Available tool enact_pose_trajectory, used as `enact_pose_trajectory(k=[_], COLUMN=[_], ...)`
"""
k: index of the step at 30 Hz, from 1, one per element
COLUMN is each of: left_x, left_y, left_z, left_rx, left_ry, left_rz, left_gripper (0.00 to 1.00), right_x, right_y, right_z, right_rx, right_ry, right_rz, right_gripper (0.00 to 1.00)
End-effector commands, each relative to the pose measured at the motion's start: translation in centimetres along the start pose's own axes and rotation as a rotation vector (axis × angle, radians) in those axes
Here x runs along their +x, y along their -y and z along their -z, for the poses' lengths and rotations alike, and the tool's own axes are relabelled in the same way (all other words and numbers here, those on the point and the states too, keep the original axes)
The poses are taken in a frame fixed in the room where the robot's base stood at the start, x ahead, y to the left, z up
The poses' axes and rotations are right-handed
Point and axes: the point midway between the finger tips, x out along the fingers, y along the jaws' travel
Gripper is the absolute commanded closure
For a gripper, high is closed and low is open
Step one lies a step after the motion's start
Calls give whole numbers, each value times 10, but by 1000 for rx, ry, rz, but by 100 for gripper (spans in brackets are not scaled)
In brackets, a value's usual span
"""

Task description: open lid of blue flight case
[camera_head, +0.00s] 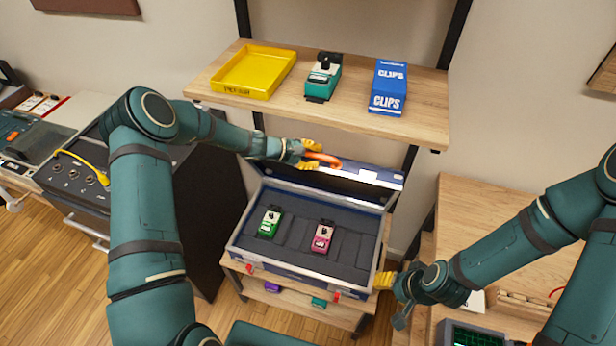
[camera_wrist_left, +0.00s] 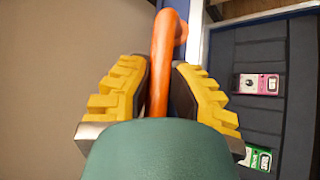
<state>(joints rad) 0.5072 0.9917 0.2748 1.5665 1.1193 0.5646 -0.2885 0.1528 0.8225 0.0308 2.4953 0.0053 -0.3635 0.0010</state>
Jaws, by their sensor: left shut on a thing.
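The blue flight case (camera_head: 240,246) stands open on a low wooden shelf, with its lid (camera_head: 384,177) raised at the back. A green pedal (camera_head: 269,223) and a pink pedal (camera_head: 322,238) sit in its dark foam. My left gripper (camera_head: 312,159) is at the raised lid's left part, shut on an orange handle (camera_head: 326,158). In the left wrist view the orange handle (camera_wrist_left: 161,65) runs between the yellow finger pads. My right gripper (camera_head: 384,281) is beside the case's front right corner; its fingers are partly hidden, so its opening is unclear.
Above the lid, a wooden shelf (camera_head: 420,112) holds a yellow tray (camera_head: 288,62), a teal pedal (camera_head: 323,78) and a blue CLIPS box (camera_head: 388,88). A black cabinet (camera_head: 205,200) stands left of the case. A wooden bench (camera_head: 480,215) stands at right.

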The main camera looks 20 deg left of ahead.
Motion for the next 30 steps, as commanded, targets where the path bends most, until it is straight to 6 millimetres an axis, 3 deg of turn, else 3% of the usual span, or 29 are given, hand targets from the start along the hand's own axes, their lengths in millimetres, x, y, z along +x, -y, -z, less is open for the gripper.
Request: enact_pose_trajectory(k=[9,22,23,25,30], left_x=[9,9,9,9,9], left_y=[-22,-24,-24,-24,-24], left_z=[10,11,11,11,11], left_rx=[-1,-3,-3,-3,-2], left_ry=[-2,-4,-4,-4,-2], left_rz=[2,2,2,2,2], left_gripper=[100,100,73,50,50], right_x=[4,4,4,4,4], right_y=[-1,-1,-1,-1,-1], right_z=[0,0,0,0,0], right_rx=[0,0,0,0,0], right_ry=[0,0,0,0,0], right_rz=[-1,-1,-1,-1,-1], right_gripper=[53,53,53,53,53])
